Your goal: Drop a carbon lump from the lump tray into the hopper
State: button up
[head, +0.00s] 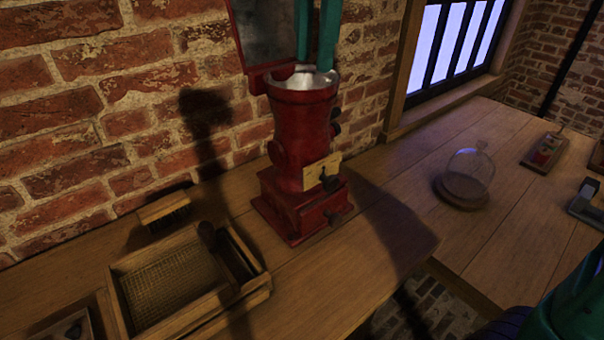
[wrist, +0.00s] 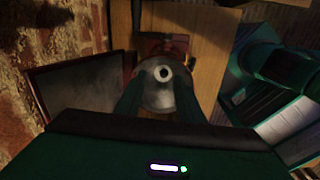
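The red cast hopper machine (head: 303,130) stands upright on the bench against the brick wall, with an open pale metal bowl at its top. In the wrist view the bowl (wrist: 158,100) lies straight ahead, with a pale ring and dark centre inside. My gripper (head: 314,67) points down at the bowl, its two green fingertips at the rim. The fingers are apart and I see nothing between them. A tray with small dark pieces (head: 72,331) is cut off at the bottom left; it may be the lump tray. No lump shows clearly in the bowl.
A wooden tray with a mesh bottom (head: 165,285) sits left of the machine, with a brush (head: 163,210) behind it. A glass dome (head: 468,172) stands on the right bench.

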notch_tip(320, 180, up, 10)
jog(key=shift+s+d, duration=0.2)
jog(key=shift+s, duration=0.05)
dwell(0.4)
jog(key=s+d+f+m, duration=0.2)
jog(key=d+f+m, duration=1.55)
jog(key=d, duration=0.55)
jog(key=s+d+f+m, duration=0.6)
jog(key=s+f, duration=0.3)
jog(key=f, duration=0.1)
jog(key=s+d+f+m, duration=0.5)
jog(key=s+f+m, duration=0.2)
jog(key=s+f, duration=0.2)
jog(key=shift+s+d+f+g, duration=0.2)
jog(key=shift+d+f+g, duration=0.15)
jog(key=shift+f, duration=0.45)
